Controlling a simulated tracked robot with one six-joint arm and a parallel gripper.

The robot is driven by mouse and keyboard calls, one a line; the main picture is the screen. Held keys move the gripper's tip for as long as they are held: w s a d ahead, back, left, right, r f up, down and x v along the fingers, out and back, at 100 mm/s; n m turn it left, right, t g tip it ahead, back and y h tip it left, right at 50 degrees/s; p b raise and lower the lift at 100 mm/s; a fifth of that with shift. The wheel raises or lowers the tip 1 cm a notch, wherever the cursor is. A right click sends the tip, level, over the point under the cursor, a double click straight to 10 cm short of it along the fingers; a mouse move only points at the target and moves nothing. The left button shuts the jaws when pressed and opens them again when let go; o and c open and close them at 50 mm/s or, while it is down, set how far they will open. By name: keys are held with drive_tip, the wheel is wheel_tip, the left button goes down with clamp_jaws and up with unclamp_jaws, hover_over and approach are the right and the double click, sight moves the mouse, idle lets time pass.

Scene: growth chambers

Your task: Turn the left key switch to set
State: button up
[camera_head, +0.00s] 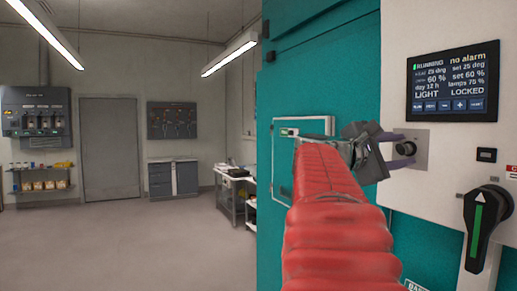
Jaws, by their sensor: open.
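The key switch (405,148) is a small dark round knob on a grey metal plate (421,158) on the white panel, below the display. My gripper (402,150) is open in front of it, with one purplish fingertip above the knob and one below. I cannot tell whether the fingers touch it. The key's setting and any labels around it are hidden or too small to read. The display (452,87) reads RUNNING, no alarm, LIGHT and LOCKED.
A large black rotary handle (487,225) with a green arrow sits at the lower right of the panel. A small black-framed indicator (486,155) is above it. A teal chamber wall (330,75) stands behind my red-sleeved arm. Open floor (130,245) lies to the left.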

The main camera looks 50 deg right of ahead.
drive_tip(key=shift+c, duration=0.5)
drive_tip(key=shift+a, duration=0.1)
clamp_jaws()
drive_tip(key=shift+m, duration=0.5)
drive_tip(key=m, duration=1.1)
drive_tip(key=shift+f, duration=0.1)
